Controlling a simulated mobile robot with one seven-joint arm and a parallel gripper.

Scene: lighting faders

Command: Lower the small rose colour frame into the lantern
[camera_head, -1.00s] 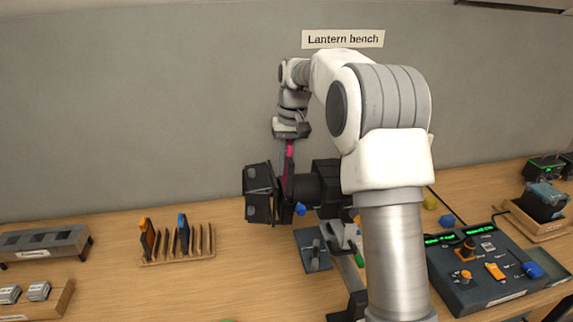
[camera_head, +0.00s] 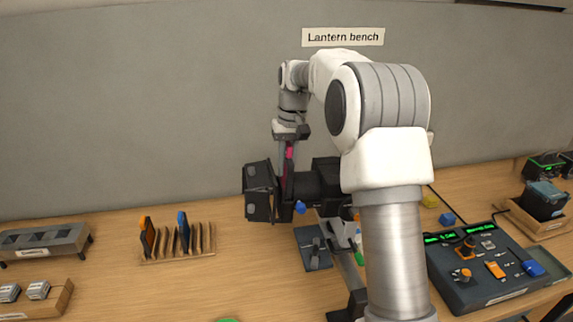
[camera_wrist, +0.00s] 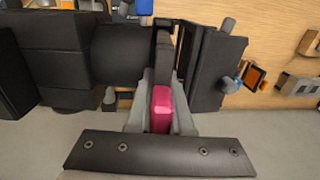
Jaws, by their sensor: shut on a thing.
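The small rose colour frame (camera_head: 289,153) is held upright by my gripper (camera_head: 286,145), just above the lantern. In the wrist view its pink top tab (camera_wrist: 161,106) sits between the fingers of my gripper (camera_wrist: 161,118), which is shut on it. The black lantern (camera_head: 313,183) lies level, with dark flaps (camera_head: 258,190) at its left end. In the wrist view the lantern (camera_wrist: 120,55) fills the upper left. The frame's lower part is hidden at the slot between the lantern body and flaps, so I cannot tell how deep it sits.
A wooden rack (camera_head: 178,258) with orange- and blue-tabbed frames stands left on the bench. A fader console (camera_head: 490,265) is at the right. A grey stand (camera_head: 45,243) is at the far left. The bench between rack and lantern is mostly clear.

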